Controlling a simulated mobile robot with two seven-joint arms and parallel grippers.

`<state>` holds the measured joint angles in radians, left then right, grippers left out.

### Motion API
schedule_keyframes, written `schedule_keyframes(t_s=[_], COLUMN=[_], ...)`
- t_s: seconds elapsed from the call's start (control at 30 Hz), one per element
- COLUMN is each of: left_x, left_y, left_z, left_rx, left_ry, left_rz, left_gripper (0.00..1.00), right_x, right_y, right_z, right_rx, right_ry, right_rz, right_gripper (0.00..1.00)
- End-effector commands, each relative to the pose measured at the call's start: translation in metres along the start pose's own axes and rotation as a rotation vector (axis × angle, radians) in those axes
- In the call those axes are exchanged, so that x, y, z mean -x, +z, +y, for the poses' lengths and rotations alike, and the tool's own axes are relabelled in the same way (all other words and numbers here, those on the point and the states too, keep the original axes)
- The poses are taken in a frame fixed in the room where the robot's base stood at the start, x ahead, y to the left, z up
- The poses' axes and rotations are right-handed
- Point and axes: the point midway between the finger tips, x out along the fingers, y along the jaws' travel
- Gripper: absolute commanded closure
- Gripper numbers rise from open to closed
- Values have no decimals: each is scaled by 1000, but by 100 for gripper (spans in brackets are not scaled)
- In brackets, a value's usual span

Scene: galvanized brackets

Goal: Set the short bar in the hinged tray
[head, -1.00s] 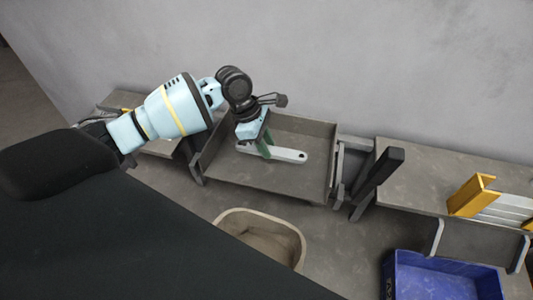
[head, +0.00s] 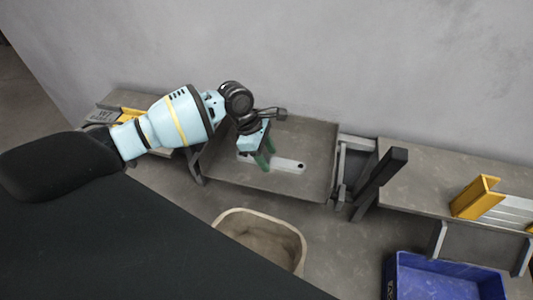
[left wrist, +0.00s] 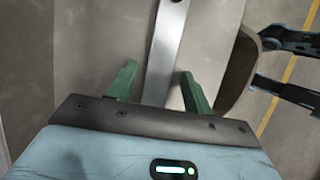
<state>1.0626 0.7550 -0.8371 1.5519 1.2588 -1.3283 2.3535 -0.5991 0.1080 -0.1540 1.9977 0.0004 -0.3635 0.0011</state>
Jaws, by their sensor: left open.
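The short bar (head: 288,165) is a pale grey flat piece with a hole near its right end. It lies in the hinged tray (head: 304,130), a grey-brown open tray with low walls. My left gripper (head: 265,161) is over the bar's left part, its green fingers apart and hiding some of it. In the left wrist view the bar (left wrist: 168,40) runs up from between the two open fingers (left wrist: 158,78), with a gap on either side. The tray floor (left wrist: 100,45) shows beside it. My right gripper is not in view.
A beige bin (head: 262,220) stands in front of the tray, and a blue crate (head: 440,262) is at lower right. A dark post (head: 380,178) rises right of the tray. A side bench (head: 425,175) holds a yellow bracket (head: 476,197). The wall is close behind.

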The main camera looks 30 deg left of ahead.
Motion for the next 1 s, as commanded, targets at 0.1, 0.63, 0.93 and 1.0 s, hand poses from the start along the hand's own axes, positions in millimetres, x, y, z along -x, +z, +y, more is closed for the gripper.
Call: schedule_keyframes(t_s=[0.1, 0.63, 0.93, 1.0], left_x=[2, 93, 120, 122], left_y=[0, 2, 1, 1], left_z=[0, 1, 0, 0], left_rx=[0, -1, 0, 0], left_ry=[1, 5, 1, 1], left_rz=[0, -2, -1, -1], left_gripper=[50, 50, 50, 50], right_x=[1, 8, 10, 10], right_y=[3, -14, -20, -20], right_z=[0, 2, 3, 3], right_rx=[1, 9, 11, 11], right_ry=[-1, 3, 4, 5], right_rz=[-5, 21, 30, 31], right_gripper=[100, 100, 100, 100])
